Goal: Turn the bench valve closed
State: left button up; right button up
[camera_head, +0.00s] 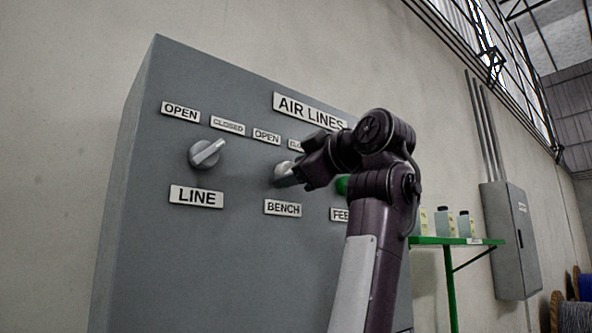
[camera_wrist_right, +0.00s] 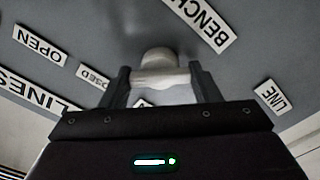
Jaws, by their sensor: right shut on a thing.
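The bench valve (camera_head: 281,169) is a pale knob on the grey AIR LINES panel (camera_head: 230,250), above the BENCH label (camera_head: 283,208). OPEN and CLOSED labels sit above it, the CLOSED one partly hidden by my arm. My right gripper (camera_head: 297,177) is at this knob. In the right wrist view the fingers stand on both sides of the white knob (camera_wrist_right: 158,68) and are shut on it. My left gripper is not in view.
The LINE valve (camera_head: 206,153) is to the left on the same panel. A green knob (camera_head: 342,185) by the FEED label is partly behind my right arm. A green shelf (camera_head: 455,240) with several small containers and a grey wall box (camera_head: 511,240) stand at right.

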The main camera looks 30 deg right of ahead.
jog(key=o, duration=1)
jog(key=shift+f, duration=0.1)
jog(key=shift+s, duration=0.1)
jog(key=s+b, duration=0.1)
jog(key=s, duration=0.1)
jog(key=s+b, duration=0.1)
jog(key=s, duration=0.4)
jog(key=shift+s+d+b, duration=0.3)
jog(key=shift+b, duration=0.1)
